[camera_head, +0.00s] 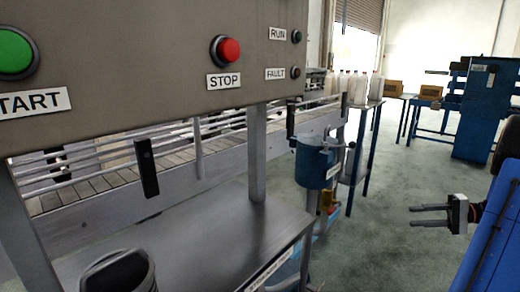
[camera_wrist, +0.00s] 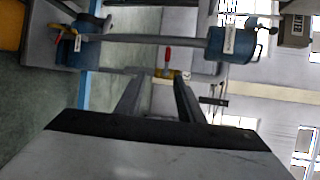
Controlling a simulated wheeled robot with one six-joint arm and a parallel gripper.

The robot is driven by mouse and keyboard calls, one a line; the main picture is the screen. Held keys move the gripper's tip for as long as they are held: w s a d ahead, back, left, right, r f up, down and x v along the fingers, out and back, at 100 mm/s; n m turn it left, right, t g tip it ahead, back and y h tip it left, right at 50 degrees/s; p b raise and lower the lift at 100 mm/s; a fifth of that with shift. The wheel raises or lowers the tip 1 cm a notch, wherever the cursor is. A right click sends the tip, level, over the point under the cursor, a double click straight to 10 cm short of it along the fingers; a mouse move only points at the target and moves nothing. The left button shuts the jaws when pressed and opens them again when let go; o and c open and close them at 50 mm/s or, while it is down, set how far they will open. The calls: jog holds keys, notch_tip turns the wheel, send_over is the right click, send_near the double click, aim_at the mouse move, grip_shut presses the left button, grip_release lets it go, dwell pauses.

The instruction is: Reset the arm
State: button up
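My gripper (camera_head: 430,215) is at the right of the head view, with two thin fingers pointing left. The fingers are apart and nothing is between them. It hangs in free air, well clear of the blue cylindrical tank (camera_head: 318,165) and the panel. The wrist view is turned on its side. There the two fingers (camera_wrist: 158,98) stand apart, with a red-handled valve (camera_wrist: 167,62) and pipe beyond them. A blue tank (camera_wrist: 230,45) also shows there.
A control panel (camera_head: 160,50) with a green START button (camera_head: 14,52) and a red STOP button (camera_head: 228,50) fills the upper left. A conveyor (camera_head: 180,165) runs behind it. A table with white bottles (camera_head: 355,85) and a blue machine (camera_head: 485,110) stand farther back. Open floor lies between.

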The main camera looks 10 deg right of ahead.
jog(key=s+a+r+n+g+h, duration=0.1)
jog(key=s+a+r+g+h, duration=0.15)
jog(key=a, duration=1.05)
jog(key=s+a+r+n+g+h, duration=0.1)
jog(key=a+r+n+g+h, duration=0.2)
jog(key=a, duration=1)
jog(key=s+a+f+n+t+h, duration=0.1)
jog(key=s+a+h, duration=0.3)
jog(key=s, duration=0.5)
jog(key=s+a+f+n+t+h, duration=0.1)
jog(key=s+a+h, duration=0.3)
jog(key=s+a, duration=0.5)
jog(key=shift+n+t, duration=0.3)
jog(key=shift+t, duration=0.35)
jog(key=shift+s, duration=0.1)
